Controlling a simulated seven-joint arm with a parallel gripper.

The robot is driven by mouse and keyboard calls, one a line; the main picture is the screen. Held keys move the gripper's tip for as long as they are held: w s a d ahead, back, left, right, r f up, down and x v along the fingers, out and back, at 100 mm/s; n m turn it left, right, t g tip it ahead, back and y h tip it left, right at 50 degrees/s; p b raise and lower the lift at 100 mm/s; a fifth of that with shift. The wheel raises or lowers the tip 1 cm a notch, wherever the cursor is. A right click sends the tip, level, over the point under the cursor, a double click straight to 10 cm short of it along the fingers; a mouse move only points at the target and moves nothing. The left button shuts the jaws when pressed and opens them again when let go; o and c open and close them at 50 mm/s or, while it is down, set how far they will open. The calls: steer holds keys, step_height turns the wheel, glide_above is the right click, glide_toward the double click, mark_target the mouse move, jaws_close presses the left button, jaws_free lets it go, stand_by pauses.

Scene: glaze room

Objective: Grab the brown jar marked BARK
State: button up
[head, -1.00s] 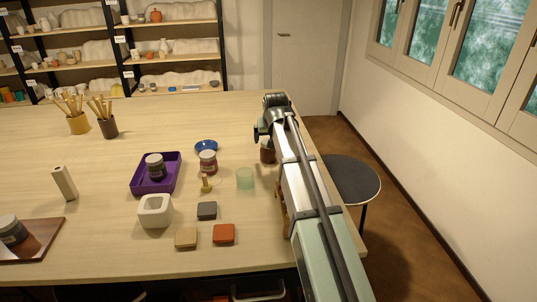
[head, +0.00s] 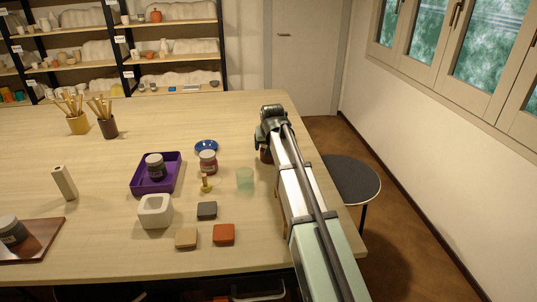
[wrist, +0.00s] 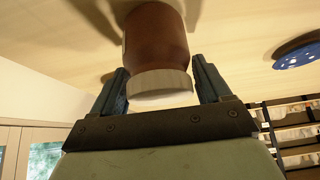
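A brown jar (wrist: 156,40) with a white lid (wrist: 160,84) is between the two fingers of my gripper (wrist: 160,72) in the wrist view. The fingers stand apart on either side of the lid, with narrow gaps, and do not visibly press on it. In the head view the brown jar (head: 265,156) is mostly hidden behind my arm, near the table's right side. No lettering on it can be read in either view.
A reddish-brown jar (head: 208,164) stands by a blue dish (head: 206,146), which also shows in the wrist view (wrist: 298,54). A purple tray (head: 136,182) holds a dark jar (head: 156,168). Another dark jar (head: 13,232) is far left.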

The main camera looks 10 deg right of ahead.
steer(key=c, duration=0.9)
